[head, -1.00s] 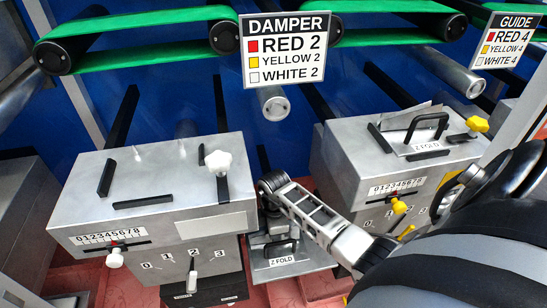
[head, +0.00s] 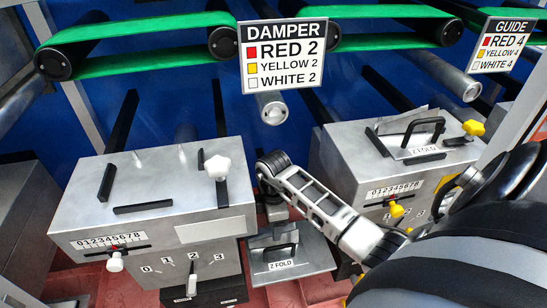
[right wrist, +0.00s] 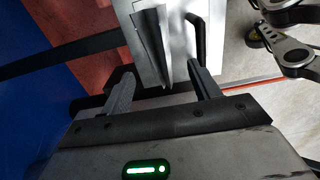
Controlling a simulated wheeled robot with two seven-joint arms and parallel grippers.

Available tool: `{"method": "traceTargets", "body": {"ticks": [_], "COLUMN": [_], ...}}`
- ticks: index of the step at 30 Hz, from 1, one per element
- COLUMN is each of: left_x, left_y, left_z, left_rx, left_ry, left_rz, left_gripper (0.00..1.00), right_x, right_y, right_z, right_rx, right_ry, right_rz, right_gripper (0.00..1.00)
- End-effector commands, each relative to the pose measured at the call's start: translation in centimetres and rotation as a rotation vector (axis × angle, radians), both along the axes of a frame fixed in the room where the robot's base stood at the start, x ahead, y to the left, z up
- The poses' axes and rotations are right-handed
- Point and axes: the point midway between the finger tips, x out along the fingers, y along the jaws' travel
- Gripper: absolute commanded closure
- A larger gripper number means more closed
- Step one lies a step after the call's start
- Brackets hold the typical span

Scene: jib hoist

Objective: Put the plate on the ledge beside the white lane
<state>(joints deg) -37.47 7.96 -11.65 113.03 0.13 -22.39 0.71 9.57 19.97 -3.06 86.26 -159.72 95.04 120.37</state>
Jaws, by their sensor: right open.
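A grey metal plate (head: 312,258) labelled Z FOLD, with a black handle, is low between the white-knob and yellow-knob machines in the head view. I cannot tell what supports it. My right gripper (head: 275,212) is just above and behind it, partly hidden by my arm. In the right wrist view, the right gripper (right wrist: 158,72) is open, its two dark fingers apart, with a grey metal piece and black bars (right wrist: 150,40) beyond them. The white lane's machine (head: 150,190) has a white knob and white pointers. My left gripper is out of view.
A second Z FOLD plate (head: 418,148) lies on top of the yellow-knob machine (head: 340,160). Signs reading DAMPER (head: 283,55) and GUIDE (head: 500,45) hang in front of green belts (head: 150,25). The machines leave a narrow gap around my right arm.

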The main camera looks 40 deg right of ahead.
Motion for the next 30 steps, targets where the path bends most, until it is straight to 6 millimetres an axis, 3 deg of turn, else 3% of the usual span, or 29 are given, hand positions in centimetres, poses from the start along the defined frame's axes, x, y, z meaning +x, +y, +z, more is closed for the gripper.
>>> {"method": "traceTargets", "body": {"ticks": [3,10,30], "left_x": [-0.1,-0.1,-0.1], "left_y": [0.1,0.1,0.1], "left_z": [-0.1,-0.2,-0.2], "left_rx": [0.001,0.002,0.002], "left_ry": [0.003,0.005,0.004], "left_rz": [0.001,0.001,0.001], "left_gripper": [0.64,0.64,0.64], "right_x": [0.1,0.0,-0.1], "right_y": [-0.1,0.0,0.2], "right_z": [2.4,4.9,5.1], "right_rx": [-0.002,0.000,0.005], "right_ry": [-0.004,-0.001,0.002], "right_rz": [0.001,0.000,0.011], "right_gripper": [0.38,0.38,0.38]}}
